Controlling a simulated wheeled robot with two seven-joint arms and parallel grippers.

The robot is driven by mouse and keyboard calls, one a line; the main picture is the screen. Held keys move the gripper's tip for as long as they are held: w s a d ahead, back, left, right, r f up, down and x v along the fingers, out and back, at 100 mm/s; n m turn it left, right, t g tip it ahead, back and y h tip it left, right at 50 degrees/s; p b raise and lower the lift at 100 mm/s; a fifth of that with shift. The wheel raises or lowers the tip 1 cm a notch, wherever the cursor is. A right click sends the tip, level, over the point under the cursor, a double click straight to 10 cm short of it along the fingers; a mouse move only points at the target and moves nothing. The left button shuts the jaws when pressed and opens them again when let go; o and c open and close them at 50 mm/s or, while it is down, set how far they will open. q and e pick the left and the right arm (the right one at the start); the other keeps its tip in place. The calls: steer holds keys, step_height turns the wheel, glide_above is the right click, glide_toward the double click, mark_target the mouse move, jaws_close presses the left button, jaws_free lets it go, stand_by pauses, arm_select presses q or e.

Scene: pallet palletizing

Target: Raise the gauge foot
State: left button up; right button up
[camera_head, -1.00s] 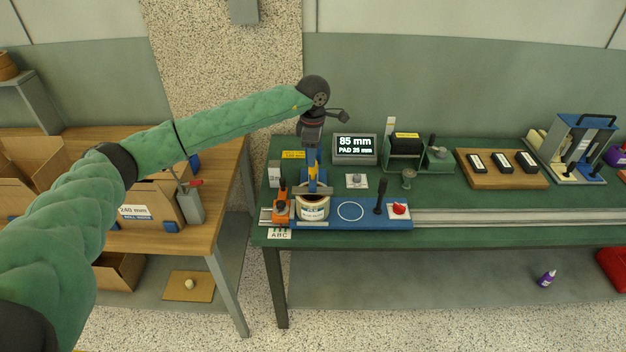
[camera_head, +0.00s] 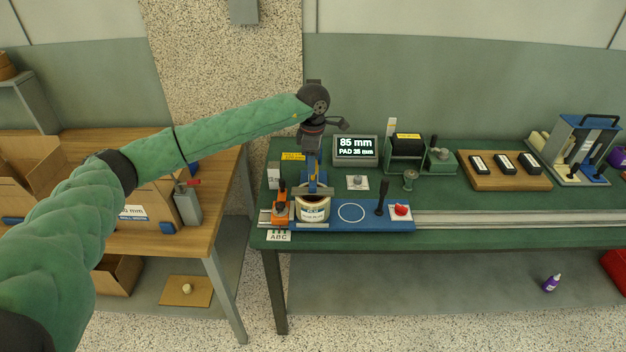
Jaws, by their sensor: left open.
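A blue gauge plate (camera_head: 366,221) lies along the front edge of the green bench. A white round tub (camera_head: 313,211) with a printed label stands upright on it, beside an orange clamp-like block (camera_head: 281,211) on its left. My left gripper (camera_head: 317,189) points down just above the tub and is open. Whether its fingers touch the tub or a gauge part cannot be told. No gauge foot shows clearly; the gripper and arm hide part of that area. A black upright lever (camera_head: 381,199) and a red knob (camera_head: 401,210) sit on the plate's right. My right gripper is out of view.
A display (camera_head: 356,149) behind reads 85 mm, PAD 25 mm. A wooden tray (camera_head: 506,177) with black blocks and a grey-blue stand (camera_head: 589,146) are at the right. A grey rail (camera_head: 500,219) runs rightward. A wooden table (camera_head: 222,215) with cardboard boxes stands left.

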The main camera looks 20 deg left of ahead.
arm_select(q)
steer(key=c, duration=0.8)
steer(key=shift+o, duration=0.2)
steer(key=shift+r, duration=0.35)
step_height(320, 180, up, 10)
steer(key=p, duration=0.1)
steer(key=o, duration=1)
steer(key=shift+c, duration=0.2)
step_height(320, 180, up, 7)
steer(key=shift+p, duration=0.4)
